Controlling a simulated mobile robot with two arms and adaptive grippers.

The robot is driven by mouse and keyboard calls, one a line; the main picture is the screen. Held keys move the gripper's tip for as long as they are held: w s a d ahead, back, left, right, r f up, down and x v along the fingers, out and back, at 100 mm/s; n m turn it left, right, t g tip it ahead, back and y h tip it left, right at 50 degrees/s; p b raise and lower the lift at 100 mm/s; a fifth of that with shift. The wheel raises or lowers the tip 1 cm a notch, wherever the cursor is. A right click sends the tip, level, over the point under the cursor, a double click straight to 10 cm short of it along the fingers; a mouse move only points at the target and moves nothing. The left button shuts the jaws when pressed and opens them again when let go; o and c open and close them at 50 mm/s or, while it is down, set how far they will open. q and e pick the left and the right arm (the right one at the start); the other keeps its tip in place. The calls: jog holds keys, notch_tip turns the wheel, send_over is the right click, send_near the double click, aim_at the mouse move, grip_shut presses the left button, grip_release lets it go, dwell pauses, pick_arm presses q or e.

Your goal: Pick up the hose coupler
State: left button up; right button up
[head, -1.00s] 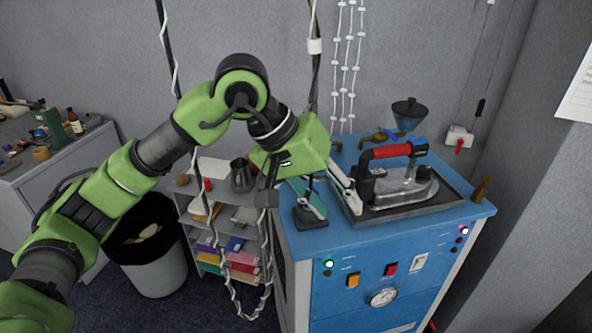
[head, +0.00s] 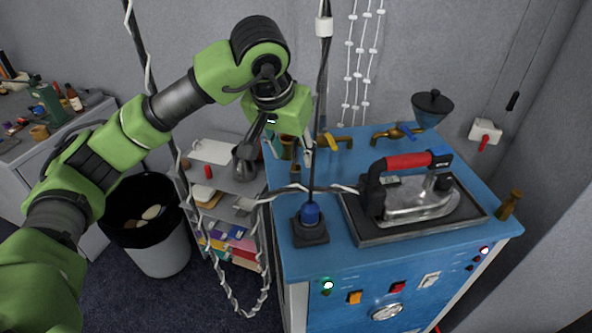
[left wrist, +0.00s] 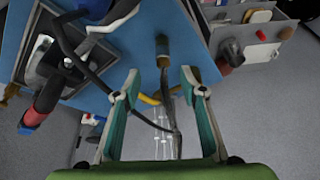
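A short brass fitting (head: 288,150) stands at the back left of the blue machine top, partly hidden by my left gripper. Another small brass piece (head: 509,205) stands at the right front corner. I cannot tell for certain which one is the hose coupler. My left gripper (head: 290,152) is over the back left of the blue top. In the left wrist view, its two teal-lined fingers (left wrist: 155,85) are spread apart, with a dark cord and brass-coloured parts showing between and beyond them. Contact cannot be made out. My right gripper is not in view.
An iron with a red handle (head: 407,161) rests on a dark tray (head: 362,231). A black stand with a blue knob (head: 310,215) is in front. Cords hang near the gripper; shelves (head: 213,152) stand left.

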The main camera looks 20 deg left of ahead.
aim_at(295, 165)
pick_arm(q)
jog(key=x, duration=0.2)
jog(key=shift+w+f, duration=0.15)
jog(key=shift+f, duration=0.1)
jog(key=shift+w+f, duration=0.2)
jog(key=shift+f, duration=0.05)
jog(key=shift+w+a+f+p, duration=0.1)
jog(key=shift+w+f+p, duration=0.05)
jog(key=shift+f+p, duration=0.45)
jog(key=shift+w+a+f+p, duration=0.1)
jog(key=shift+f+p, duration=0.3)
jog(key=shift+p, duration=0.25)
jog(key=shift+p+x, duration=0.45)
jog(key=shift+x, duration=0.6)
jog(key=shift+w+f, duration=0.1)
jog(key=shift+f, duration=0.25)
jog(key=shift+w+f, duration=0.1)
jog(key=shift+f, duration=0.05)
grip_shut()
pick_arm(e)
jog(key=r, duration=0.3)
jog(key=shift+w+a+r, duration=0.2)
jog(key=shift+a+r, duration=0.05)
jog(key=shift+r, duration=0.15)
